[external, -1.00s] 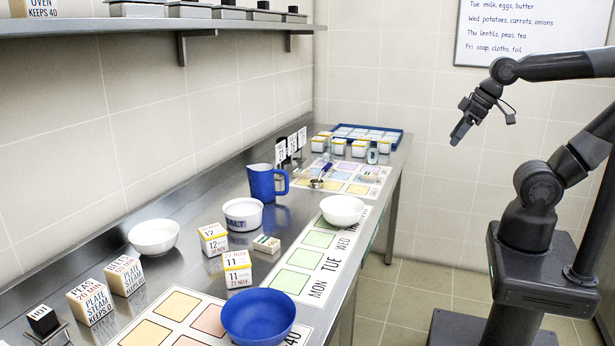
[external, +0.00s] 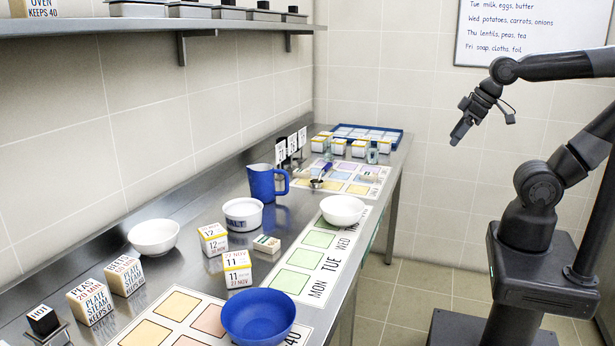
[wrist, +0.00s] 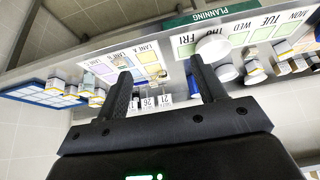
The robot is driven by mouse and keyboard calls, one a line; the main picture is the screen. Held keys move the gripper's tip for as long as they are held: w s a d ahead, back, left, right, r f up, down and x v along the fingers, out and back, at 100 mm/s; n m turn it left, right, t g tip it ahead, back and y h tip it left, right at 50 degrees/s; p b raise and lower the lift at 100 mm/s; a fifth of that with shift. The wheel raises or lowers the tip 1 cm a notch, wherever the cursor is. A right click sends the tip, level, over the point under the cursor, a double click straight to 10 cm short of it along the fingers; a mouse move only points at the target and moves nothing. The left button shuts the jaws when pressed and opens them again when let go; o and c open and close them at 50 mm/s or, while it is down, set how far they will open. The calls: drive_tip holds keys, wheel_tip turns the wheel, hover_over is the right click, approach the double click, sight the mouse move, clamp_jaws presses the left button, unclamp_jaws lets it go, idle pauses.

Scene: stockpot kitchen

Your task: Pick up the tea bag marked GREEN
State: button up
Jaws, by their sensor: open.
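I cannot read the word GREEN on anything in these frames, so I cannot tell which item is that tea bag. A small pale block or packet (external: 266,244) with coloured marks lies on the counter beside the dated boxes; its label is too small to read. Another small pale item (external: 370,176) lies on the far coloured mat, also unreadable. My gripper (external: 461,131) is open and empty, raised in the air to the right of the counter, apart from everything. In the wrist view its two fingers (wrist: 160,68) are spread, with the counter behind them upside down.
A blue jug (external: 264,184), a white salt tub (external: 243,214), white bowls (external: 153,237) and a blue bowl (external: 258,318) stand on the counter. A blue tray (external: 398,133) and several yellow-and-white boxes are at the far end. A shelf (external: 90,25) overhangs the left wall.

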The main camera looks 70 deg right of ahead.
drive_tip(key=w+d+r, duration=0.2)
drive_tip(key=w+r, duration=0.1)
drive_tip(key=w, duration=1.1)
hover_over(302, 171)
drive_tip(key=s, duration=0.7)
wheel_tip(302, 171, down, 16)
drive_tip(key=shift+w+r+x, duration=0.1)
drive_tip(key=shift+w+x, duration=0.05)
drive_tip(key=shift+x, duration=1.8)
drive_tip(key=shift+w+r+x, duration=0.1)
drive_tip(key=shift+w+x, duration=0.05)
drive_tip(key=shift+x, duration=1.75)
drive_tip(key=shift+w+r+x, duration=0.1)
drive_tip(key=shift+w+x, duration=0.1)
drive_tip(key=shift+x, duration=1.75)
drive_tip(key=shift+d, duration=0.1)
drive_tip(key=shift+c, duration=0.4)
drive_tip(key=c, duration=1)
drive_tip(key=shift+o, duration=0.2)
drive_tip(key=shift+r, duration=0.1)
